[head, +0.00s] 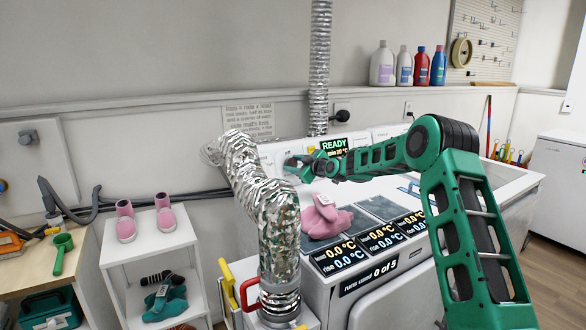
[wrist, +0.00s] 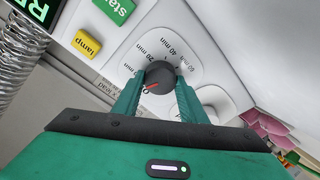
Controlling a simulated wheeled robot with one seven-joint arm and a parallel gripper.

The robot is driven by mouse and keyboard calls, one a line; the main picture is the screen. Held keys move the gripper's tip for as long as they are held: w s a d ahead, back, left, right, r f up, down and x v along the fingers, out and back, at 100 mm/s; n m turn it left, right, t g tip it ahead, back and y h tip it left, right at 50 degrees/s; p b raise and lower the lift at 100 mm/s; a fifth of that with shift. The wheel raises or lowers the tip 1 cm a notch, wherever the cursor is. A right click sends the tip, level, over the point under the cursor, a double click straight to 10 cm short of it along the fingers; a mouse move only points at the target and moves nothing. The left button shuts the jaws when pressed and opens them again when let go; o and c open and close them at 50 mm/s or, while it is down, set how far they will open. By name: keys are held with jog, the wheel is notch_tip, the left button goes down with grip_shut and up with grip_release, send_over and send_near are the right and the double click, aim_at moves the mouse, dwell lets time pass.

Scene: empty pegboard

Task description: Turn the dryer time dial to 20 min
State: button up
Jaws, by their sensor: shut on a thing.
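The dark round time dial (wrist: 161,72) sits on a white panel in the wrist view, ringed by minute labels, among them 20 min, 40 min and 60 min. A red mark on its near edge points to the lower left, near a label that looks like 0. My green gripper (wrist: 159,88) is shut on the dial, one finger on each side. In the head view my gripper (head: 303,164) reaches the dryer's (head: 410,268) back control panel, and the dial is hidden behind it there.
A lit READY display (head: 334,145) is beside the gripper. In the wrist view a green start button (wrist: 114,10) and a yellow lamp button (wrist: 87,44) are near the dial. A silver duct (head: 268,205) stands to the left. A pink item (head: 325,220) lies on the dryer top.

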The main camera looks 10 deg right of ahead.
jog(key=m, duration=0.4)
jog(key=shift+f, duration=0.25)
jog(key=m+h, duration=0.1)
jog(key=m, duration=0.4)
jog(key=shift+s+a+t, duration=0.1)
jog(key=shift+t, duration=0.2)
jog(key=m+h, duration=0.1)
jog(key=m, duration=0.4)
jog(key=shift+f, duration=0.1)
jog(key=shift+m+h, duration=0.3)
jog(key=shift+m, duration=1.4)
jog(key=o, duration=1)
jog(key=shift+o, duration=0.3)
jog(key=shift+r, duration=0.25)
